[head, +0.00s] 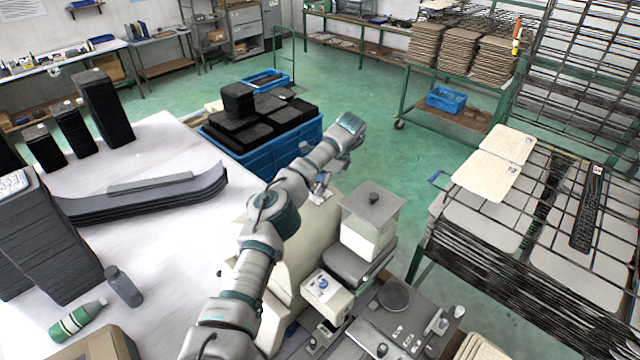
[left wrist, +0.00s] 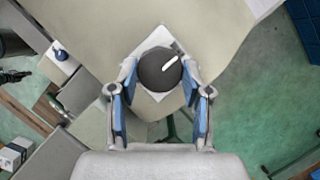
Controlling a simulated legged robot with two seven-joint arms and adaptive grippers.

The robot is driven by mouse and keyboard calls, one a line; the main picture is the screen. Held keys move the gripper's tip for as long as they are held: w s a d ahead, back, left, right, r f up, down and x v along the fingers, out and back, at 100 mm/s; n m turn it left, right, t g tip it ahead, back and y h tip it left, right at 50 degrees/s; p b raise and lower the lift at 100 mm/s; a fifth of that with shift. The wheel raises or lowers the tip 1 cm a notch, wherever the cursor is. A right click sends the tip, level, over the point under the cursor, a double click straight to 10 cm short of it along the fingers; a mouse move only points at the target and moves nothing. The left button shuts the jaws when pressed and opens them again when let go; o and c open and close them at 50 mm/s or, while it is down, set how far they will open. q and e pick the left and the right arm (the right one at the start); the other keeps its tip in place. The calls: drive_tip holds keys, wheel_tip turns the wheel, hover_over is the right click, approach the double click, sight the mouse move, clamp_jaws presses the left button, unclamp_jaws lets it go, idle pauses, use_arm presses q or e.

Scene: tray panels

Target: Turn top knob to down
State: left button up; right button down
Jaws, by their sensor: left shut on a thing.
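The top knob (left wrist: 153,76) is a dark round dial with a white pointer line, on a pale square plate (left wrist: 158,40) fixed to the beige machine. In the left wrist view its pointer slants toward the upper right. My left gripper (left wrist: 160,80) has a finger on each side of the knob and is shut on it. In the head view my left gripper (head: 320,188) is at the beige machine (head: 312,225), and the knob cannot be made out behind my arm. My right gripper is not in view.
A lower box with a blue knob (head: 322,284) stands in front of the machine, beside a grey-lidded box (head: 373,205). A blue crate (head: 262,150) of black blocks is behind. A white table (head: 130,240) is left, and a rack with pale panels (head: 480,215) is right.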

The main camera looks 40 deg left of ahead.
use_arm(q)
drive_tip(key=o, duration=0.9)
drive_tip(key=shift+w, duration=0.1)
drive_tip(key=shift+o, duration=1.3)
drive_tip(key=shift+w+f, duration=0.1)
drive_tip(key=shift+w, duration=0.05)
drive_tip(key=shift+m, duration=0.3)
